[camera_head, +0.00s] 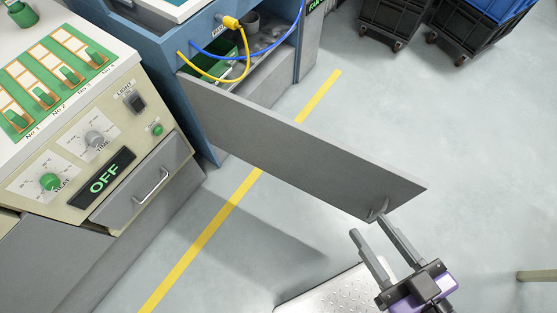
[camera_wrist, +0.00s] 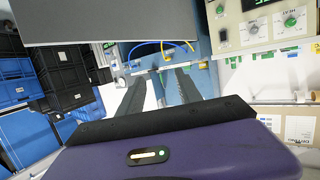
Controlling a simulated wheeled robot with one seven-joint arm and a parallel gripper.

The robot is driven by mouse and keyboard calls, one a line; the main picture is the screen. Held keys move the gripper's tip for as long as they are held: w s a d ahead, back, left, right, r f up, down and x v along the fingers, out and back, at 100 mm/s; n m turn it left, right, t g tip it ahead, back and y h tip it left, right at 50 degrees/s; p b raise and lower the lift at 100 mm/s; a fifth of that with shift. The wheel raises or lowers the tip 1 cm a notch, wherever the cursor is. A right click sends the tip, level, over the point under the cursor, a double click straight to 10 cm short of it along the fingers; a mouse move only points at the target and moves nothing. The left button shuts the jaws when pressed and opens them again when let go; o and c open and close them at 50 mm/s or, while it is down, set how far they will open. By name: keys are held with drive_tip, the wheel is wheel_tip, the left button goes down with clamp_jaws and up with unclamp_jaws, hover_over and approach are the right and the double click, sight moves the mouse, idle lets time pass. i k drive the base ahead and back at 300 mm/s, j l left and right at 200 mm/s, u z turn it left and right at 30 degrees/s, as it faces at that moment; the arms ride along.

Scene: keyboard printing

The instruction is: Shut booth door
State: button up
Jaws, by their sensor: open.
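The booth door (camera_head: 290,145) is a flat grey panel that stands swung open from the blue booth (camera_head: 172,58). A small grey handle (camera_head: 378,209) sits near its free end. My gripper (camera_head: 369,226) is open and empty, just below the handle, with its two fingers pointing towards the door. Whether a finger touches the handle cannot be told. In the wrist view the door (camera_wrist: 110,22) fills the upper left, and my fingers (camera_wrist: 158,75) are spread apart below it. The handle is not clear in that view.
A control console (camera_head: 88,140) with knobs, an OFF display and a drawer stands at left. Yellow (camera_head: 245,62) and blue (camera_head: 258,50) cables hang in the booth opening. Black crates (camera_head: 395,18) on wheels stand at the back.

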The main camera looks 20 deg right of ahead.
sight(364, 187)
drive_tip(key=k+j+z, duration=0.1)
drive_tip(key=j, duration=0.35)
drive_tip(key=k+j+z, duration=0.1)
drive_tip(key=j, duration=0.35)
drive_tip(key=k+j, duration=0.15)
drive_tip(key=j, duration=0.25)
drive_tip(key=k+j+z, duration=0.15)
drive_tip(key=j, duration=0.3)
